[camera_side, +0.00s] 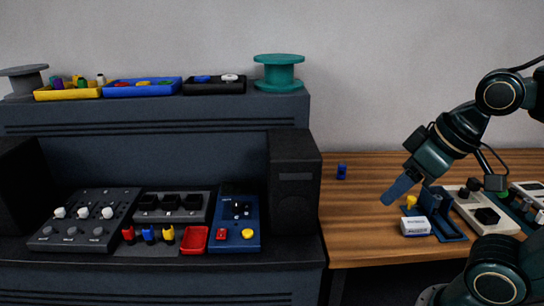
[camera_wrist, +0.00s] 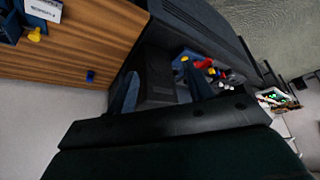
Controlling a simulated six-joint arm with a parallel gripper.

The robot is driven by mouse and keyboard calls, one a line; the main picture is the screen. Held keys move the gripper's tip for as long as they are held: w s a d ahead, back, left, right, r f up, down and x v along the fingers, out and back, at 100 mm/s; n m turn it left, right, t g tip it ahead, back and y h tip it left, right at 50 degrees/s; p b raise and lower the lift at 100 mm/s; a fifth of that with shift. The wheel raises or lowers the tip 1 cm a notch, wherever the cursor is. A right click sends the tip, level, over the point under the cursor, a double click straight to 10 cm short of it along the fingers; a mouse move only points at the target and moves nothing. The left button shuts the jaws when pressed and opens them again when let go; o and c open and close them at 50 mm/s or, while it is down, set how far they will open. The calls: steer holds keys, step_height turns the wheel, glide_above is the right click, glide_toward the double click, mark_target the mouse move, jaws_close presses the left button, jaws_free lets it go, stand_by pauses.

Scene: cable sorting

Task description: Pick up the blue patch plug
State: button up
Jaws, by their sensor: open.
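A small blue plug-like piece (camera_side: 342,171) stands alone on the wooden table, near its left back part. It also shows in the wrist view (camera_wrist: 90,76), left of the fingers. Another blue plug (camera_side: 148,234) stands between a red plug (camera_side: 128,235) and a yellow plug (camera_side: 168,234) on the dark console shelf. My gripper (camera_side: 393,196) is above the table, right of the lone blue piece and well apart from it. In the wrist view my gripper (camera_wrist: 162,94) has its two fingers spread, with nothing held between them.
A white box (camera_side: 415,226), a yellow piece (camera_side: 411,202) and a blue holder (camera_side: 450,229) sit below my gripper. A black speaker (camera_side: 294,190) borders the table's left side. A red tray (camera_side: 194,239) is on the shelf. The table's left middle is clear.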

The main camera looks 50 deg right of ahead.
stand_by(0.3)
steer(key=w+a+r+n+y, duration=0.1)
steer(key=w+a, duration=0.3)
steer(key=w, duration=0.9)
steer(key=w+a+r+n, duration=0.15)
steer(key=w+a, duration=0.25)
steer(key=w, duration=0.8)
steer(key=n+y, duration=0.2)
glide_toward(147, 226)
steer(key=shift+s+r, duration=0.45)
steer(key=shift+s, duration=0.05)
steer(key=shift+a, duration=0.1)
steer(key=shift+t+h, duration=0.3)
steer(key=shift+x, duration=4.3)
